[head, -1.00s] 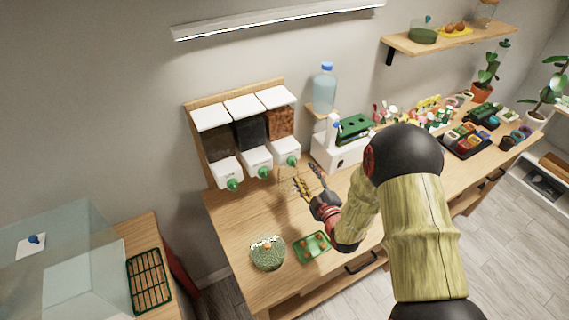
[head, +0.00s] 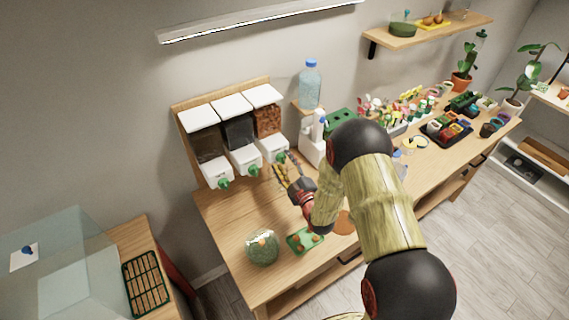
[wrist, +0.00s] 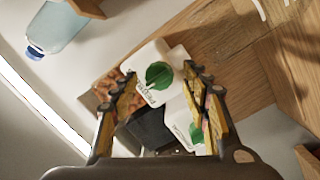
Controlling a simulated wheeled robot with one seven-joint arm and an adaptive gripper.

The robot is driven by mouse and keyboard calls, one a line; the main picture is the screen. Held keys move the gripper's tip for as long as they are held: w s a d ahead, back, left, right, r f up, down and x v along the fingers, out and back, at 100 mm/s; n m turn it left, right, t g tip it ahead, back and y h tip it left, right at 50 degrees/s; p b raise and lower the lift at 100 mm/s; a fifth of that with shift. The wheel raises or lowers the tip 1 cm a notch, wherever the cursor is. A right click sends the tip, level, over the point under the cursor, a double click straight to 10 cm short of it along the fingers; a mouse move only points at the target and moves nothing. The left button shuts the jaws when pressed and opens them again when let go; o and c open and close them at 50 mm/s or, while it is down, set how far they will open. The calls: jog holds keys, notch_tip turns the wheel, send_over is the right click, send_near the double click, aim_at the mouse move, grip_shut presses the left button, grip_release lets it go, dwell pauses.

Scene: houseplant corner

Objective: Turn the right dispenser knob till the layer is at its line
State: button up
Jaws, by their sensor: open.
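The right dispenser (head: 268,122) has a white lid, reddish-brown chunks in its window and a white spout box with a green knob (head: 280,157). My gripper (head: 286,169) is open in front of this knob. In the wrist view the green knob (wrist: 159,75) shows between the two yellow-lined fingers (wrist: 160,82), which do not close on it; contact cannot be told. A round glass bowl (head: 262,247) with greenish contents and an orange spot stands on the bench below. Its layer and line are too small to read.
The middle dispenser (head: 238,132) and left dispenser (head: 207,145) hold darker fill. A water bottle (head: 310,84) and white device (head: 314,145) stand right of the dispensers. The bench's left part is clear.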

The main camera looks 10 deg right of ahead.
jog(key=c, duration=0.3)
jog(key=c, duration=0.8)
jog(key=shift+c, duration=0.3)
jog(key=shift+m+b, duration=0.3)
jog(key=shift+b, duration=0.05)
jog(key=m+b, duration=0.2)
jog(key=m, duration=0.1)
jog(key=shift+m+g, duration=0.3)
jog(key=shift+m, duration=0.1)
jog(key=m+b, duration=0.2)
jog(key=m, duration=0.2)
jog(key=shift+d+r, duration=0.1)
jog(key=m+g, duration=0.1)
jog(key=m, duration=0.3)
jog(key=shift+y+b, duration=0.3)
jog(key=shift+y, duration=0.1)
jog(key=shift+d+m+y, duration=0.15)
jog(key=shift+m+y, duration=0.25)
jog(key=shift+m, duration=1.4)
